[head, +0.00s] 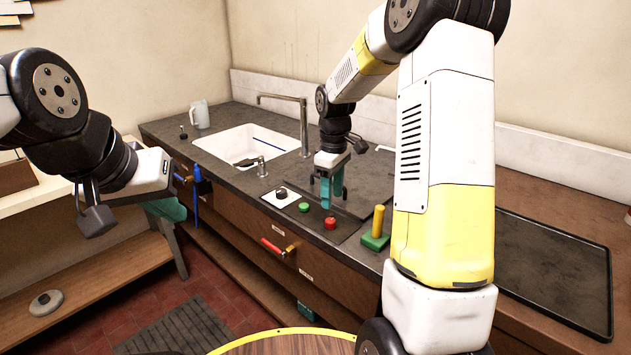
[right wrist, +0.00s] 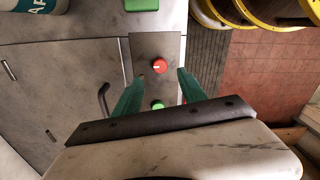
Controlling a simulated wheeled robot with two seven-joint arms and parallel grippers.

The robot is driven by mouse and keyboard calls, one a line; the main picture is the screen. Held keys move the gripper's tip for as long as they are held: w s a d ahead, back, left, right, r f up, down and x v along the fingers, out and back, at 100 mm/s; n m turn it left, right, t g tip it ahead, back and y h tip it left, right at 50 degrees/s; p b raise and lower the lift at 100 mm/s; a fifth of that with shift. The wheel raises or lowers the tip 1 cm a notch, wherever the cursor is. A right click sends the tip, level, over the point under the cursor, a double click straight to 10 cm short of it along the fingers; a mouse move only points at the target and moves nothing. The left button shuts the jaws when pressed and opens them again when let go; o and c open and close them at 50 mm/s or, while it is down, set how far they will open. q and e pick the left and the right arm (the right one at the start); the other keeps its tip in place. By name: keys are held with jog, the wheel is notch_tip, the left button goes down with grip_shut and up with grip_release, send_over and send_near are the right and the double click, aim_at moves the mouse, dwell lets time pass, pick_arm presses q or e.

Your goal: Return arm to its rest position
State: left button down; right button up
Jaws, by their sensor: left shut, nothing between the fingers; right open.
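My right arm (head: 445,150) reaches over the counter. Its gripper (head: 331,190) points down with teal fingers apart and empty, above a control panel with a green button (head: 304,207) and a red button (head: 330,223). In the right wrist view the open fingers (right wrist: 157,88) have the red button (right wrist: 158,66) ahead in the gap and the green button (right wrist: 157,105) between them. My left gripper (head: 168,175) is shut and empty at the left, in the air in front of the counter. Its fingertips are hard to make out.
A black tray (head: 550,260) lies at the right.

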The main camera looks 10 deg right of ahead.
jog(key=s+a+r+m+t+y, duration=0.1)
jog(key=s+r+m+t, duration=0.3)
jog(key=s+r, duration=0.85)
jog(key=s+r+m+t, duration=0.1)
jog(key=s+m, duration=0.1)
jog(key=s, duration=0.4)
jog(key=s+a+r+m+t+y, duration=0.1)
jog(key=s+r+m, duration=0.1)
jog(key=s, duration=0.3)
jog(key=shift+s+a+m, duration=0.25)
jog(key=shift+s+m, duration=0.15)
jog(key=shift+m, duration=0.3)
